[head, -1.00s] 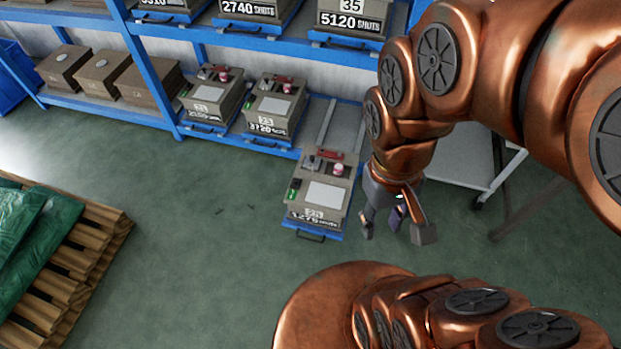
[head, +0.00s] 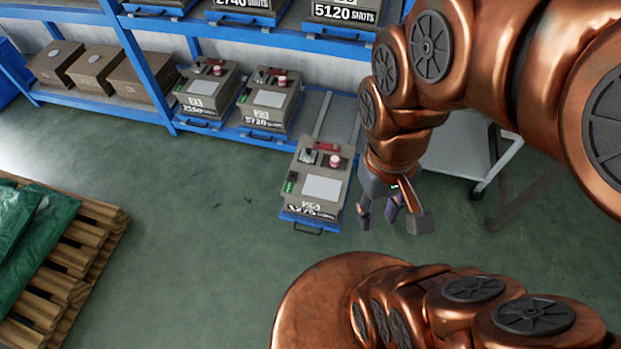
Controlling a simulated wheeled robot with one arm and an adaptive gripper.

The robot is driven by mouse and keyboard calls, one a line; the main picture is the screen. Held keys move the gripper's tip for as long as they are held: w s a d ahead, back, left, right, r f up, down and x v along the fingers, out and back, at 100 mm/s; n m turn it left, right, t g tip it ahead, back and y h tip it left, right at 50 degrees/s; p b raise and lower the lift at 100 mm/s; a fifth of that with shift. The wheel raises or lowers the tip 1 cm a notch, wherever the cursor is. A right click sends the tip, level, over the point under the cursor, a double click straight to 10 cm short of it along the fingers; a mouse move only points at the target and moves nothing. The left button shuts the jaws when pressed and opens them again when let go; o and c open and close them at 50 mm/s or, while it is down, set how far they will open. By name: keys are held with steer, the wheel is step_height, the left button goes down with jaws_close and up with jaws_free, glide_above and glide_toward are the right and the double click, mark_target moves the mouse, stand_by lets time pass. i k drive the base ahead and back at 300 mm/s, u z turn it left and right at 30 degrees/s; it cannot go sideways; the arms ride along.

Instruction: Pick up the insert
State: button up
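I cannot tell for certain which thing is the insert. A grey-brown mould block (head: 299,209) sits on a blue pulled-out tray (head: 330,222) at the lower shelf, with a pale plate, a red part, a pink part and a small green part on top. Its front label reads about 1275 shots. My gripper (head: 391,215) points down just right of this block, apart from it in the picture. Its fingers are spread. A small dark purple piece (head: 393,208) shows between them; I cannot tell whether it is a finger or a separate thing.
Blue shelving (head: 148,60) holds more labelled blocks (head: 268,98) and several brown boxes (head: 145,80). A grey cart (head: 455,150) stands behind my arm. A wooden pallet (head: 90,240) with green bags (head: 40,240) is at the left. The green floor between is clear.

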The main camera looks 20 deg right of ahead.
mark_target(308, 157)
steer(key=k, duration=0.5)
steer(key=z, duration=0.9)
steer(key=i, duration=0.8)
steer(key=u, duration=2.3)
